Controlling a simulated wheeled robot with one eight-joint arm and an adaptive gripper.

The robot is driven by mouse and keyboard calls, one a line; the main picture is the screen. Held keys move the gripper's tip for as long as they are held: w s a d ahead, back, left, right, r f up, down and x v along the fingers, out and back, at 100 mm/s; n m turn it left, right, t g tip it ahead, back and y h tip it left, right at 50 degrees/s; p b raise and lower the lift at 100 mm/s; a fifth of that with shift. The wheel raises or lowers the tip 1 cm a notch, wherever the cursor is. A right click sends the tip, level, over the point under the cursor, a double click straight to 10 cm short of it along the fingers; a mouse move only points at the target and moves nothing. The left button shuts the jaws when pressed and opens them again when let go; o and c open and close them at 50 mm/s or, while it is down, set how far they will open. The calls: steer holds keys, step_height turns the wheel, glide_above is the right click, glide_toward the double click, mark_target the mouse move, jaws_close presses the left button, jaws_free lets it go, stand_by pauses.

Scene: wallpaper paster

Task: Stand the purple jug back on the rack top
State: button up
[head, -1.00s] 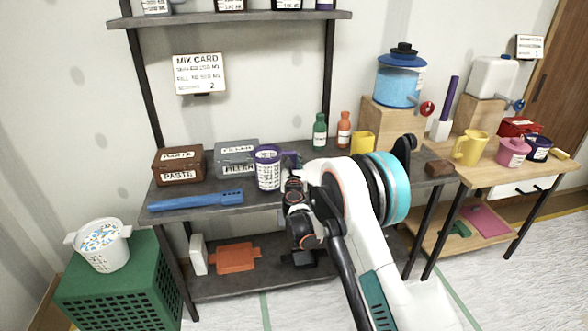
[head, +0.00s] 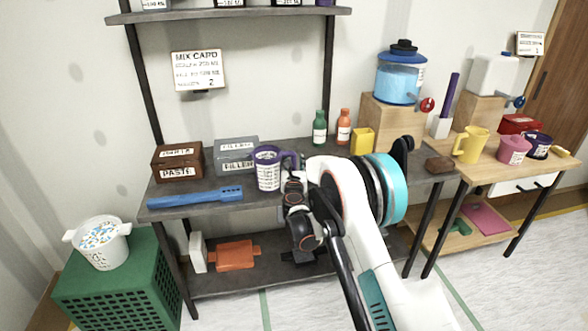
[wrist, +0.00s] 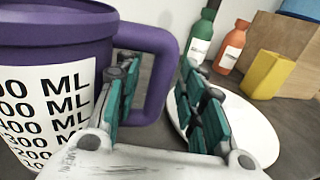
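The purple jug (head: 268,170) has a white measuring label and a purple rim and handle. It stands upright on the dark rack top (head: 215,209), near the front edge. In the wrist view the jug (wrist: 50,95) fills the left side, with its handle (wrist: 158,75) pointing toward my gripper (wrist: 160,100). My gripper's teal-padded fingers are apart, one on the loop side of the handle and one on its outer side. A gap shows between the outer finger and the handle. In the head view my arm partly hides the gripper (head: 294,178).
A blue tool (head: 195,198) lies left of the jug; brown (head: 178,163) and grey (head: 236,157) boxes stand behind. A white flat round thing (wrist: 235,125) lies beside the gripper.

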steer(key=shift+r+p, duration=0.1)
steer(key=shift+p, duration=0.2)
steer(key=s+d+p, duration=0.1)
steer(key=s+p, duration=0.3)
steer(key=s, duration=0.9)
steer(key=shift+s+d+f, duration=0.2)
steer(key=shift+s, duration=0.2)
step_height(320, 180, up, 18)
steer(key=s+d+n+y, duration=0.15)
steer(key=n+y, duration=0.25)
steer(key=n, duration=0.7)
steer(key=s+d+r+n+g+y, duration=0.1)
steer(key=s+d+r+n+g, duration=0.25)
steer(key=s+r+n, duration=0.6)
steer(key=s+d+f+n+g+h, duration=0.2)
steer(key=s+d+n, duration=0.3)
steer(key=s, duration=0.5)
steer(key=s+d+f+n+g+h, duration=0.2)
steer(key=s+d+f+n+g, duration=0.1)
steer(key=s+d, duration=0.5)
steer(key=s+d+f+n+g+h, duration=0.2)
steer(key=s+d+n, duration=0.4)
steer(key=s, duration=0.8)
steer(key=shift+d+f+n, duration=0.35)
steer(key=shift+d+f, duration=0.15)
steer(key=shift+d, duration=0.25)
